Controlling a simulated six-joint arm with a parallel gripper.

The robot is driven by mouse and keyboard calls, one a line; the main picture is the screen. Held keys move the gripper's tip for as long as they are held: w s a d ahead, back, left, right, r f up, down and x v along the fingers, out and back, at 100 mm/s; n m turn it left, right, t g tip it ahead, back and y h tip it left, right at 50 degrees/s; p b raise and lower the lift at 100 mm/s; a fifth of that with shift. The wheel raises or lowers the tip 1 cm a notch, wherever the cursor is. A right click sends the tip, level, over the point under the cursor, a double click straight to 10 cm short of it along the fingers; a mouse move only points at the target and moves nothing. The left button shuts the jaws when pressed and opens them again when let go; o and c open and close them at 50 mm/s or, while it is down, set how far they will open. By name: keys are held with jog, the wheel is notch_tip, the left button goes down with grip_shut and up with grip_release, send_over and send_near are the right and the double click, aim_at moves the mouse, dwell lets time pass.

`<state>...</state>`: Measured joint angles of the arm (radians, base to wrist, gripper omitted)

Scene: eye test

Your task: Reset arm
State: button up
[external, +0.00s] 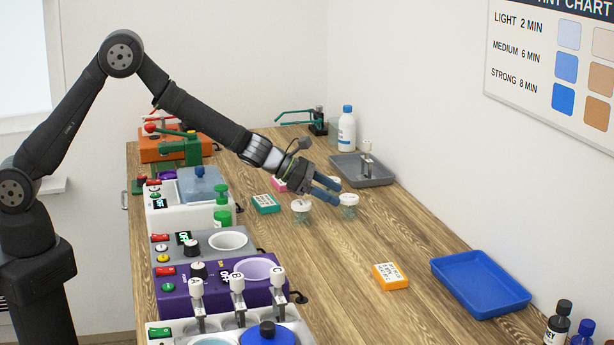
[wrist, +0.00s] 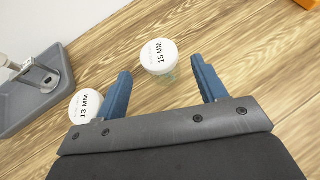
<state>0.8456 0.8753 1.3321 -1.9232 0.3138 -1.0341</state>
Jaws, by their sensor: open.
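My gripper (external: 338,193) has two blue fingers and is open. It hangs above the wooden bench beside two small clear jars with white lids, a left jar (external: 301,205) and a right jar (external: 348,199). In the wrist view, the jar marked 15 MM (wrist: 158,57) shows between my spread fingers (wrist: 160,75), with no visible grip on it. The jar marked 13 MM (wrist: 86,106) shows left of the left finger, partly hidden by my gripper. I cannot tell which marked jar is which in the external view.
A grey tray (external: 384,180) with a stand lies behind my gripper, near a white bottle (external: 346,132). An orange box (external: 390,276) and blue tray (external: 481,283) lie at the right. A purple machine (external: 205,290) and other devices line the left edge. The central bench is mostly clear.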

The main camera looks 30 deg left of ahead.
aim_at(349, 197)
jog(key=x, duration=0.5)
jog(key=shift+w+d+f, duration=0.1)
jog(key=shift+d+f, duration=0.05)
notch_tip(349, 197, up, 4)
jog(key=s+d+r, duration=0.1)
jog(key=s+r, duration=0.6)
jog(key=s, duration=0.5)
jog(key=s+a+f+m+g+y, duration=0.1)
jog(key=s+a+m+g+y, duration=0.1)
jog(key=s+a+m+g, duration=0.5)
jog(key=shift+s+a+m+g, duration=0.3)
jog(key=shift+s+m+g, duration=0.75)
jog(key=shift+m+g, duration=1.95)
jog(key=shift+f, duration=0.1)
